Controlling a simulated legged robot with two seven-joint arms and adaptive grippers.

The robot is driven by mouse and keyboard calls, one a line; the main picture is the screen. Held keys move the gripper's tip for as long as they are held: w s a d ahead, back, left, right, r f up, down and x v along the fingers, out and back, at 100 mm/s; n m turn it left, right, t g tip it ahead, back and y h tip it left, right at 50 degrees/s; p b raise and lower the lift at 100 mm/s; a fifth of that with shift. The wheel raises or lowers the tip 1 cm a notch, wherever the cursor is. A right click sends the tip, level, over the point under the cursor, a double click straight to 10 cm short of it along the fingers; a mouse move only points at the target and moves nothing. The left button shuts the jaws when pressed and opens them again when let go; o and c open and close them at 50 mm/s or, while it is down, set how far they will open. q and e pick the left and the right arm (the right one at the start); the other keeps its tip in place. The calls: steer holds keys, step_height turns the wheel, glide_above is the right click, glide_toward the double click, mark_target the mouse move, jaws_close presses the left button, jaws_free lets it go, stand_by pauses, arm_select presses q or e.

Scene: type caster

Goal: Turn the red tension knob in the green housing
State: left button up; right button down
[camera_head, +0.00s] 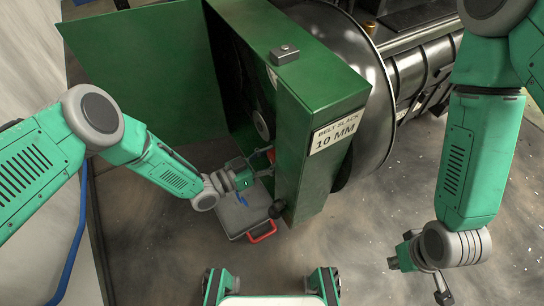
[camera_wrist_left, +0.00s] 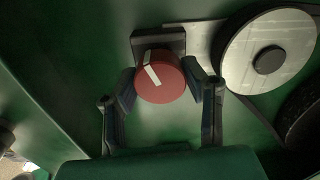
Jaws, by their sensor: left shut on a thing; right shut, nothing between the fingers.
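The green housing (camera_head: 318,95) stands open at the centre of the head view, with its door to the left and a "BELT SLACK 10 MM" label on its edge. The red tension knob (camera_wrist_left: 162,82) has a white mark that points to the upper left in the left wrist view. My left gripper (camera_head: 252,170) reaches inside the housing, its fingers on both sides of the knob and shut on it. In the head view only a sliver of the knob (camera_head: 271,155) shows. My right gripper (camera_head: 424,277) is shut and empty, low over the floor at the right.
A grey case with a red handle (camera_head: 262,232) lies below my left gripper. A pale pulley (camera_wrist_left: 268,50) sits beside the knob. A large dark wheel (camera_head: 362,90) and black machinery (camera_head: 425,75) stand right of the housing. The floor in front is mostly clear.

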arm_select(q)
steer(key=shift+a+m, duration=0.1)
steer(key=shift+m, duration=0.3)
steer(key=m, duration=0.4)
steer(key=shift+p, duration=0.4)
steer(key=shift+s+f+m+p, duration=0.1)
steer(key=shift+m+p, duration=0.2)
steer(key=shift+m, duration=1.7)
steer(key=shift+a+f, duration=0.1)
steer(key=o, duration=1)
steer(key=shift+c, duration=0.2)
steer(key=shift+o, duration=0.8)
steer(key=v, duration=1.2)
